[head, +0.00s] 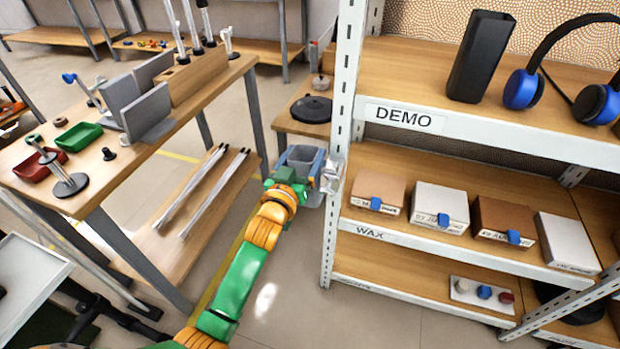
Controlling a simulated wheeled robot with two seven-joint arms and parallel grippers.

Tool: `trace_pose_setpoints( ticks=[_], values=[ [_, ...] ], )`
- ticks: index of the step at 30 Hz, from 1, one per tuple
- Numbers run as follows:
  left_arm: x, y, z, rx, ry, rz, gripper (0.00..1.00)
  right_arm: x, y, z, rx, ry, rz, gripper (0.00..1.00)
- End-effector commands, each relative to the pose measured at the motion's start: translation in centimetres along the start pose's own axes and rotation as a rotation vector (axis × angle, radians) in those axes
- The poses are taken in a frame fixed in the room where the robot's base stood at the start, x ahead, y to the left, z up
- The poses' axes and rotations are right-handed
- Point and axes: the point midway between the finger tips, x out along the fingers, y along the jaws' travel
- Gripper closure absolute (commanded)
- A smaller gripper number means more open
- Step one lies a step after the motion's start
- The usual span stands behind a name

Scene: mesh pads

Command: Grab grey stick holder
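My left gripper (303,162) is at the end of the green and orange arm, in the gap between the wooden table and the shelf rack. Its two blue-grey fingers look spread apart, and I see nothing clearly held between them. A small silver-grey bracket-like piece (333,173) is at the rack's front post, just right of the gripper. I cannot tell whether they touch. Grey angled plates (146,114) stand upright on the wooden table at the left. I cannot tell for sure which grey piece is the stick holder. My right gripper is not in view.
The white shelf rack (345,110) holds boxes, a black bin (480,57) and headphones (560,75). A wooden block (195,75) with upright rods stands behind the plates. Floor is free below my arm.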

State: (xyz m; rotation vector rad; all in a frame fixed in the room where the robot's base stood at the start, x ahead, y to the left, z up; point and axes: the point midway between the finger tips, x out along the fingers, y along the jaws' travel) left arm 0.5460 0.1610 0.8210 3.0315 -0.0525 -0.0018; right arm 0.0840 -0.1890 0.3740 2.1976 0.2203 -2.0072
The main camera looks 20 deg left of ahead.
Motion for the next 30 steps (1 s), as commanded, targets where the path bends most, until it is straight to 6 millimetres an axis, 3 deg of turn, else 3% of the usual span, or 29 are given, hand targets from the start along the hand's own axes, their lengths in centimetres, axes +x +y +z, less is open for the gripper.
trace_pose_setpoints(
  ticks=[1,6,17,20,30],
  values=[
    [0.0,0.0,0.0,0.000,0.000,0.000,0.54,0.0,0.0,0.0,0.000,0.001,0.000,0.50],
    [0.0,0.0,0.0,0.000,0.000,0.000,1.00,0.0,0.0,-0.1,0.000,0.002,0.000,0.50],
    [0.0,0.0,-0.5,0.000,0.003,0.000,1.00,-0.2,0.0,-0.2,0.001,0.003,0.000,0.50],
    [0.0,0.0,-1.9,0.001,0.005,0.000,1.00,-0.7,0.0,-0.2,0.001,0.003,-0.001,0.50],
    [0.0,0.0,-10.6,0.001,0.007,0.000,1.00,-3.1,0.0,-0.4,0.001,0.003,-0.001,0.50]
  ],
)
